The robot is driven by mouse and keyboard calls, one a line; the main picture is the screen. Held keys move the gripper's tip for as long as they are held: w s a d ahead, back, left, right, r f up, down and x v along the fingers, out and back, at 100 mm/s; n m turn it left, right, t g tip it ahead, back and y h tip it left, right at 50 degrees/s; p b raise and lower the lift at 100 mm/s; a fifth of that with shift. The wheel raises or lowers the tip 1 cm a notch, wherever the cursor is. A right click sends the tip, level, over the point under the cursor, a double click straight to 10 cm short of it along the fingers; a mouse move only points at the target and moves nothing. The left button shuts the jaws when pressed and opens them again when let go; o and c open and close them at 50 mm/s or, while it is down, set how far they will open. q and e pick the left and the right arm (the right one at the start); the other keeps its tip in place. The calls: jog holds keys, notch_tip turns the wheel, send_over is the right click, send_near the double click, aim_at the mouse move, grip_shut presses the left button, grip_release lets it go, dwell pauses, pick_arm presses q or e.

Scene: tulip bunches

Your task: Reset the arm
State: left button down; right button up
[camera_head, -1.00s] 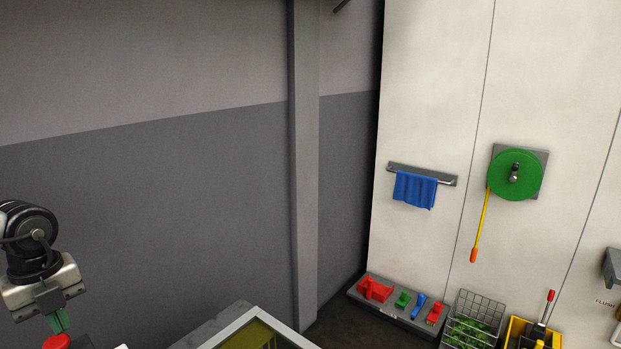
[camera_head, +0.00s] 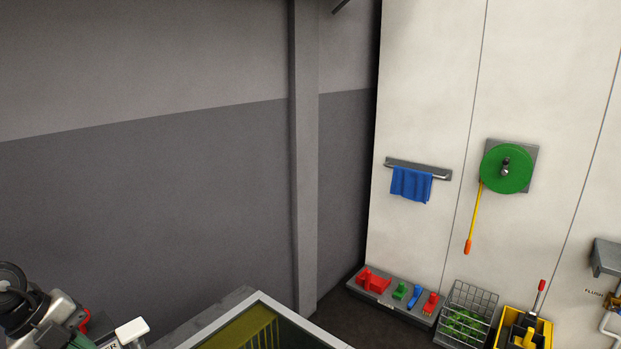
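My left arm comes in at the lower left corner. Its gripper (camera_head: 80,341) shows only in part, with a green finger piece at the bottom edge. The fingertips are cut off by the frame, so I cannot tell whether they are open or shut, or hold anything. A red part (camera_head: 84,320) and a white labelled block (camera_head: 131,332) are close beside it. My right gripper is not in view. No tulip bunch is in view.
A pale-framed bin or table with a yellow-green inside (camera_head: 250,330) stands at the bottom centre. A grey floor tray (camera_head: 400,303), a wire basket (camera_head: 465,313) and a yellow bucket (camera_head: 523,330) line the right wall. A blue towel (camera_head: 411,185) and green reel (camera_head: 506,168) hang above.

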pick_arm(q)
jog(key=s+d+f+n+t+y, duration=0.1)
jog(key=s+f+n+t+y, duration=0.5)
jog(key=f+n+t, duration=0.9)
jog(key=s+d+f+n+g+h, duration=0.1)
jog(key=s+d+f+n+g, duration=0.25)
jog(key=s+d+g, duration=0.35)
jog(key=s+d+f+n+g, duration=0.2)
jog(key=s+d+n+g, duration=0.3)
jog(key=s+d+g, duration=0.25)
notch_tip(320, 180, down, 31)
jog(key=s+g+b, duration=0.1)
jog(key=s+b, duration=0.1)
jog(key=b, duration=0.4)
jog(key=s+a+f+b, duration=0.1)
jog(key=s+f+b, duration=0.1)
jog(key=s+f, duration=0.6)
jog(key=s+a+f+g+b, duration=0.1)
jog(key=s+f+b, duration=0.1)
jog(key=s+f, duration=0.6)
notch_tip(320, 180, down, 5)
jog(key=shift+r+m, duration=0.1)
jog(key=shift+m, duration=0.25)
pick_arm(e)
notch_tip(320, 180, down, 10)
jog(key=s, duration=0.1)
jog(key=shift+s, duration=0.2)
